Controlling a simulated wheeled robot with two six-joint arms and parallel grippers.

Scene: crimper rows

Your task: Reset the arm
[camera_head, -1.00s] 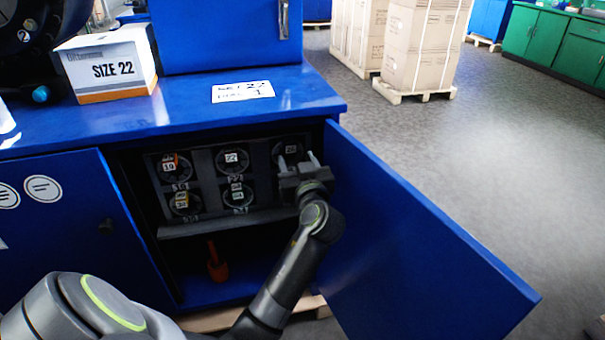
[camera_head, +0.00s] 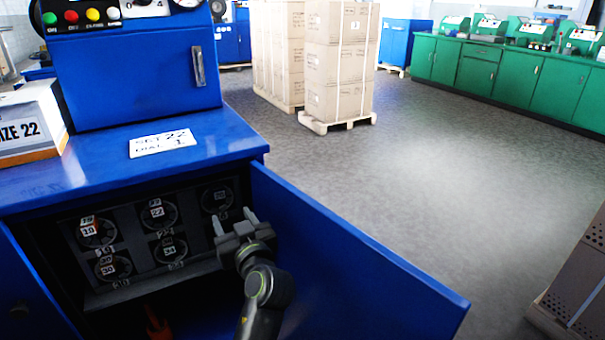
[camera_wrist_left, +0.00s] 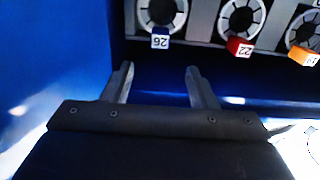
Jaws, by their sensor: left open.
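My left gripper (camera_head: 233,221) is in front of the open blue cabinet, close to the right end of the die rack (camera_head: 132,220). It is open, and nothing shows between its fingers. The left wrist view also shows the gripper (camera_wrist_left: 160,82), with its two fingers apart below a ring-shaped die tagged 26 (camera_wrist_left: 161,14). A red-tagged die marked 22 (camera_wrist_left: 241,18) and an orange-tagged die (camera_wrist_left: 304,30) sit to the right in that view. My right gripper is not in view.
The blue cabinet door (camera_head: 350,262) stands open just right of my left arm. A SIZE 22 box (camera_head: 28,125) and a paper card (camera_head: 162,142) lie on the cabinet top. Stacked cartons (camera_head: 338,65) stand behind. Open grey floor lies to the right.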

